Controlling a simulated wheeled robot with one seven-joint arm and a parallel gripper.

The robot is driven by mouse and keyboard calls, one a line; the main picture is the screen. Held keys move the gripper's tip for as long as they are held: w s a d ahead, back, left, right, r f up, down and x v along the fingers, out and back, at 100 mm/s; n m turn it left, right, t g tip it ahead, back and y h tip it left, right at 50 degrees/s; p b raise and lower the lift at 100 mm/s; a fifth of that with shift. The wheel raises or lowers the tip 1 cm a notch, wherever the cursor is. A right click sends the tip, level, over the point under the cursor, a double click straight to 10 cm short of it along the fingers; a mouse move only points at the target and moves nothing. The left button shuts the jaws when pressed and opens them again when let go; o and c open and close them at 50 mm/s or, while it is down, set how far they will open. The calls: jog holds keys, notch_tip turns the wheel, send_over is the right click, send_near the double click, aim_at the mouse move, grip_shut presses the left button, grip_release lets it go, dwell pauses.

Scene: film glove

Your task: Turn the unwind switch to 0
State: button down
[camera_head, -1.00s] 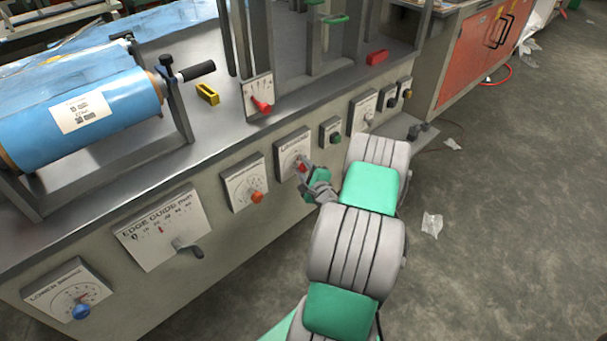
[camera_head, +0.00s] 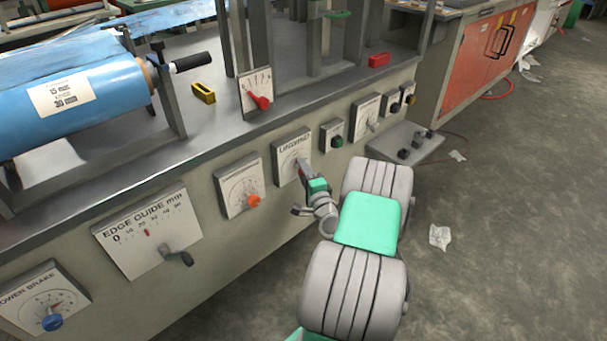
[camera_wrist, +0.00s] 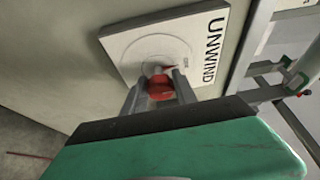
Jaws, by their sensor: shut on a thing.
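The unwind switch is a red knob (camera_wrist: 160,86) on a white square plate (camera_wrist: 150,42) marked UNWIND, seen close in the wrist view. My gripper (camera_wrist: 161,92) is shut on the red knob, one finger on each side. In the head view the plate (camera_head: 287,152) is on the front of the grey machine, and my gripper (camera_head: 306,172) reaches it from the lower right. The gripper hides most of the knob there. The scale marks around the knob are too small or covered to read.
An orange knob plate (camera_head: 236,188) is just left, and a green button box (camera_head: 332,137) just right. A red lever (camera_head: 260,101) sits above. The edge guide plate (camera_head: 128,246) and blue knob (camera_head: 52,322) are further left. Open floor (camera_head: 500,240) lies right.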

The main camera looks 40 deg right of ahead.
jog(key=c, duration=1)
grip_release()
jog(key=p+v, duration=0.1)
jog(key=v, duration=0.6)
jog(key=shift+s, duration=0.4)
jog(key=shift+s, duration=0.1)
